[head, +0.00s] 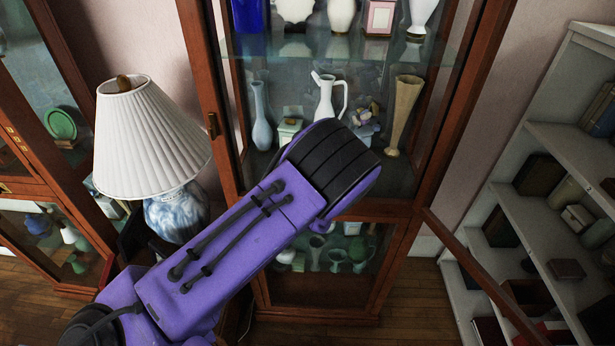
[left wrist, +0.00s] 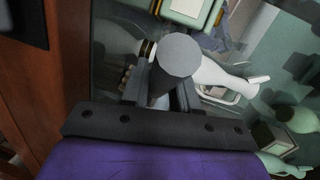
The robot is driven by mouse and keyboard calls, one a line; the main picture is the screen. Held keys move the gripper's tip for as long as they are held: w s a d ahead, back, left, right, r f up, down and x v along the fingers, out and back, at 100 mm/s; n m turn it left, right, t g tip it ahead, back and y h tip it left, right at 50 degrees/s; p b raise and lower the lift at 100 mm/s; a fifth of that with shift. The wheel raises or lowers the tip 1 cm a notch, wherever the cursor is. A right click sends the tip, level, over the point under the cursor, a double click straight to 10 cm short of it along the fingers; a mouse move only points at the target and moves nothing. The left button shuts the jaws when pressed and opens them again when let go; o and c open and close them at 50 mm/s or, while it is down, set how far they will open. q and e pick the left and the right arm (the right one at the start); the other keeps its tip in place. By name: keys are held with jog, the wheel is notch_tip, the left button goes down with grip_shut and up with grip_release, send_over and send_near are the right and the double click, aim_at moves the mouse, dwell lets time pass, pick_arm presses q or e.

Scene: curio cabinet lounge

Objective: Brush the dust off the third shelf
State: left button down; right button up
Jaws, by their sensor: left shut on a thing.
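The wooden curio cabinet (head: 223,160) stands in front of me. One glass shelf carries a pale blue vase (head: 261,118), a white pitcher (head: 326,98) and a tall tan vase (head: 403,112). My left arm reaches across to this shelf, and its gripper is hidden behind the arm in the head view. In the left wrist view my left gripper (left wrist: 165,98) is shut on a tool with a round grey end (left wrist: 180,55), seemingly a brush. The white pitcher (left wrist: 222,76) lies just beyond it in that view. Dust cannot be made out. My right gripper is out of view.
A lamp with a white pleated shade (head: 143,140) stands left of the cabinet, close to my arm. The cabinet's door (head: 490,277) appears swung open to the right. A white bookcase (head: 545,225) stands at right. Ornaments crowd the shelves above and below.

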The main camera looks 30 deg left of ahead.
pick_arm(q)
notch_tip(320, 180, up, 6)
jog(key=p, duration=0.5)
jog(key=shift+r, duration=0.15)
jog(key=shift+r, duration=1.2)
jog(key=shift+s+r, duration=0.1)
jog(key=shift+r, duration=0.15)
